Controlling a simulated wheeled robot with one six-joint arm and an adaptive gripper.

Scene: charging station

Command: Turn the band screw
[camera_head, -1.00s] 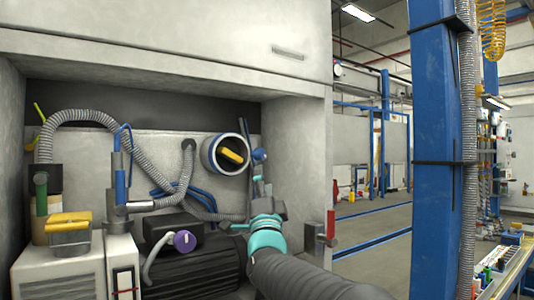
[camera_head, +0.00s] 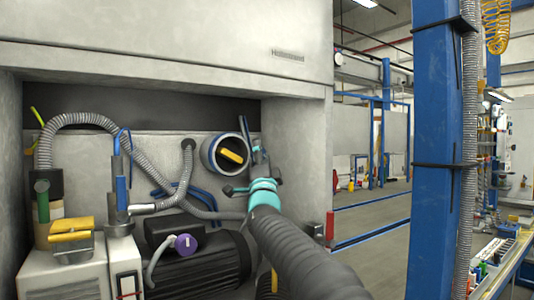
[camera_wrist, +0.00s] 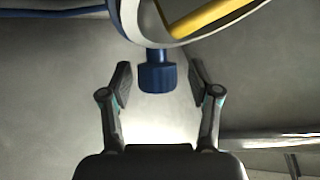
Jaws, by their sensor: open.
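The band screw (camera_wrist: 157,78) is a dark blue knob on a short stem below a round band (camera_wrist: 128,22) in the wrist view. My gripper (camera_wrist: 160,82) is open, with one finger to the left and one to the right of the knob. A gap shows on both sides, so neither finger appears to touch it. In the head view the band (camera_head: 207,154) is a pale ring with a blue edge on the back wall, around a yellow bar (camera_head: 232,156). My gripper (camera_head: 258,158) is just right of the band there, and hides the screw.
A grey corrugated hose (camera_head: 80,117) and blue cables run left of the band. A dark motor (camera_head: 200,265) and a purple knob (camera_head: 186,244) lie below. The alcove's right wall (camera_head: 300,150) stands close to my arm. A pipe (camera_wrist: 270,140) crosses the wrist view at lower right.

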